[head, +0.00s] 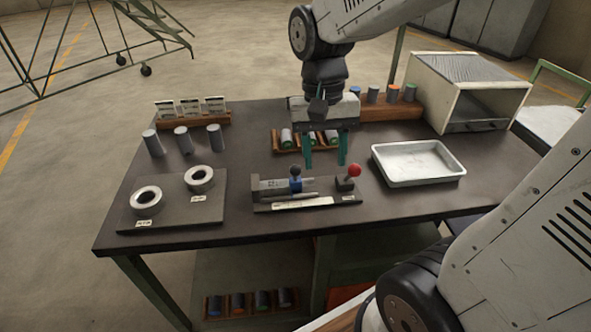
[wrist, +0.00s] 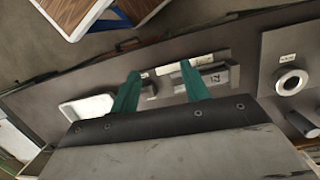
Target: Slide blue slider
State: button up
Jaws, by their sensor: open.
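The blue slider (head: 296,185) is a small blue block with a dark ball knob. My gripper (head: 325,164) has two teal fingers pointing down, apart and empty. In the head view it appears above and behind the fixture, slightly right of the slider. In the wrist view my gripper (wrist: 160,70) is open, with the fixture (wrist: 215,77) beyond and between the fingers. The slider is not clearly visible there.
A red-knobbed lever (head: 352,176) stands on the fixture's right end. A white tray (head: 418,162) is to the right. A plate with two rings (head: 172,205) is to the left. A rack of cylinders (head: 305,140) lies behind my gripper. A cabinet (head: 465,92) stands at back right.

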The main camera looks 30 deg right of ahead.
aim_at(296, 170)
jog(key=w+f+m, duration=0.1)
jog(key=w+m, duration=0.2)
jog(key=m, duration=0.1)
jog(key=w+f+m, duration=0.2)
jog(key=w+m, duration=0.2)
jog(key=w+f+m, duration=0.1)
jog(key=w+m, duration=0.3)
jog(key=shift+w+a+f, duration=0.15)
jog(key=shift+w+f, duration=0.05)
jog(key=shift+f, duration=0.2)
jog(key=f+m, duration=0.1)
jog(key=f, duration=0.1)
jog(key=f+m, duration=0.1)
jog(key=f, duration=0.2)
jog(key=s+f, duration=0.1)
jog(key=f, duration=0.1)
jog(key=shift+a+f+m, duration=0.1)
jog(key=shift+f+m, duration=0.1)
jog(key=shift+m, duration=0.2)
